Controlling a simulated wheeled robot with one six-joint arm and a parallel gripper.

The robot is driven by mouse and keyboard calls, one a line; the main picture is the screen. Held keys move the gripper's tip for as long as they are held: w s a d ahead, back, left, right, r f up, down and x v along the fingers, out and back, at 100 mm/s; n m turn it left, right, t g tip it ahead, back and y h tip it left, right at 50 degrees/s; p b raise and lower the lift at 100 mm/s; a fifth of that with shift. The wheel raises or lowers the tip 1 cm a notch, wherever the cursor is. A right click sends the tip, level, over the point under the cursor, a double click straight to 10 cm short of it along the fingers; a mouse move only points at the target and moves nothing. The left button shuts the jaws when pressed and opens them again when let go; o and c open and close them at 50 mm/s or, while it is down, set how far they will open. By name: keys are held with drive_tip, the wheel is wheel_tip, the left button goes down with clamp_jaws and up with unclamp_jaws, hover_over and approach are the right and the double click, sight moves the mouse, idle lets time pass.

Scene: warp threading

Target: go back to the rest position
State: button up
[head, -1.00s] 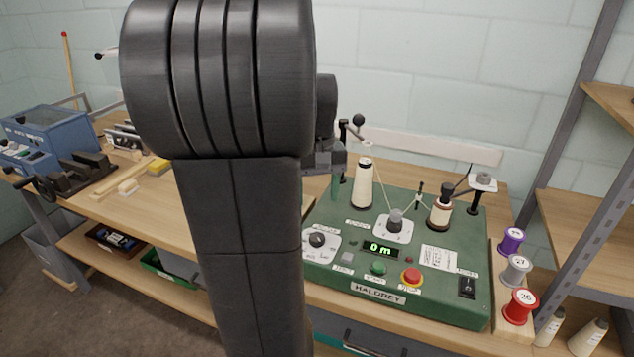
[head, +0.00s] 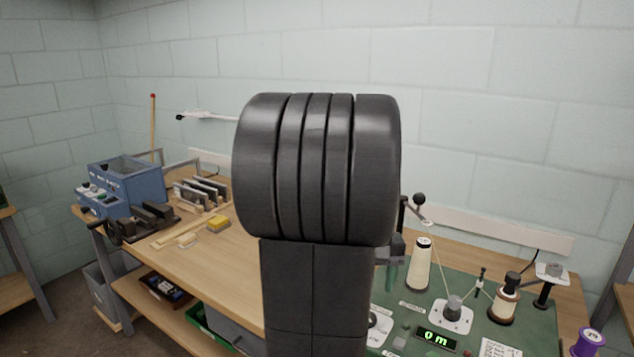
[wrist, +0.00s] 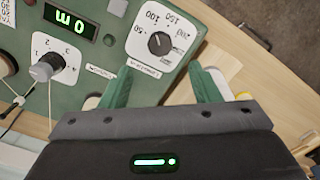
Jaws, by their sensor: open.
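My gripper (wrist: 163,84) is open and empty. Its two green fingers are apart in the wrist view, over the edge of the green winding machine (wrist: 100,25). A dial (wrist: 158,42) on the machine lies just beyond the fingers. In the head view my arm stands in the middle and hides most of the gripper; a green finger shows beside a cream thread cone (head: 420,265). Whether the fingers touch the machine cannot be told.
The machine has a lit display (head: 436,337) reading 0 m and a thread spool (head: 504,300). A blue box (head: 127,178) stands at the bench's left end. A yellow block (head: 218,224) lies on the wooden bench (head: 180,262). A purple spool (head: 588,342) is at lower right.

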wheel_tip(320, 180, down, 9)
drive_tip(key=shift+r, duration=0.15)
drive_tip(key=shift+r, duration=0.1)
idle(0.3)
